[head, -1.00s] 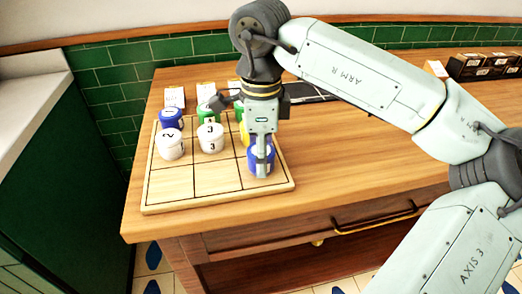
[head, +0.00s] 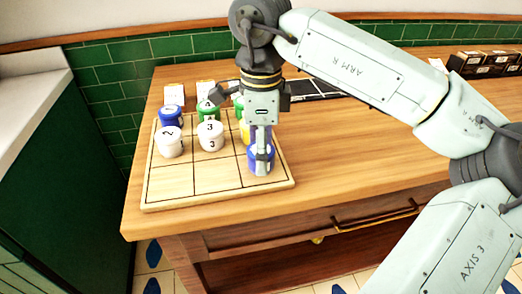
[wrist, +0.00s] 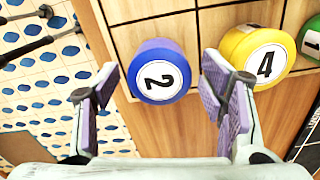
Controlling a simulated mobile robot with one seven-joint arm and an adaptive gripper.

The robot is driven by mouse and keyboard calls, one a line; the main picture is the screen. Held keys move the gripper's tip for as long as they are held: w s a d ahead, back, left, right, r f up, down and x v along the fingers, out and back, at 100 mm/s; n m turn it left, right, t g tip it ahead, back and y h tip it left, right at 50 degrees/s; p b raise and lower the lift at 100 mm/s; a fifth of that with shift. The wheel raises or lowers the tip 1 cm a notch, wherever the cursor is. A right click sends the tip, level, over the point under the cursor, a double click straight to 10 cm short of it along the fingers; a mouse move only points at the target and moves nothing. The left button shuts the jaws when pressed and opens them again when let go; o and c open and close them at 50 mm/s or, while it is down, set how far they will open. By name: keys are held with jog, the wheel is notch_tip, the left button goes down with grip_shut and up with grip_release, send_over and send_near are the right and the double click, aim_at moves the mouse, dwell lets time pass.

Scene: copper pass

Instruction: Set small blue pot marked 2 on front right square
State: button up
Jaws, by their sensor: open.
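The small blue pot marked 2 (head: 261,165) stands upright on the front right square of the wooden board (head: 170,202). In the wrist view its lid (wrist: 150,58) with a black 2 faces me. My gripper (head: 260,158) is open, pointing down over the pot. In the wrist view my gripper (wrist: 160,80) has one finger to each side of the pot, with a gap to each finger. The fingers hide part of the pot in the head view.
A yellow pot marked 4 (wrist: 258,57) stands directly behind it. White pots marked 2 (head: 170,142) and 3 (head: 210,137), a blue pot (head: 171,116) and green pots (head: 207,112) fill squares farther back. The front left and middle squares are bare.

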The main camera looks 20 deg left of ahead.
notch_tip(320, 180, up, 11)
jog(key=shift+b, duration=0.3)
jog(key=shift+s, duration=0.1)
dwell(0.4)
